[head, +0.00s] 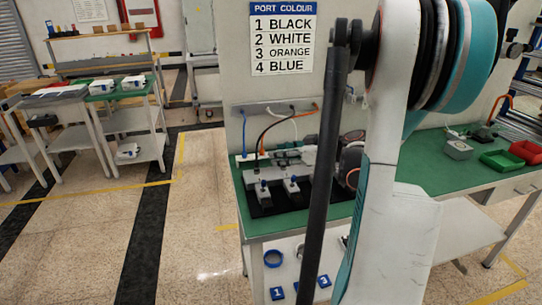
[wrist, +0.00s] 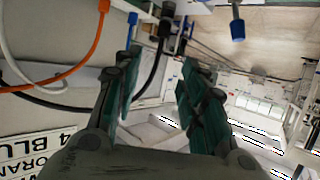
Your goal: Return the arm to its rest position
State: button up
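My arm (head: 390,150) stands tall in front of the green-topped bench (head: 440,170) in the head view. It hides part of the bench and wall panel. In the wrist view my gripper (wrist: 160,80) is open, with its two dark green finger pads apart. I see nothing held between them. In the head view the gripper is mostly hidden behind the arm; dark round parts show beside the link.
A white fixture (head: 285,172) sits on the bench, below black, white and orange cables (wrist: 88,50). A port colour sign (head: 283,38) hangs above. Green (head: 500,160) and red (head: 526,151) bins stand at right. Another bench (head: 90,95) stands at left, with open floor between.

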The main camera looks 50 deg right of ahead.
jog(key=shift+s+d+r, duration=0.1)
jog(key=shift+s+r, duration=0.1)
jog(key=shift+s, duration=0.3)
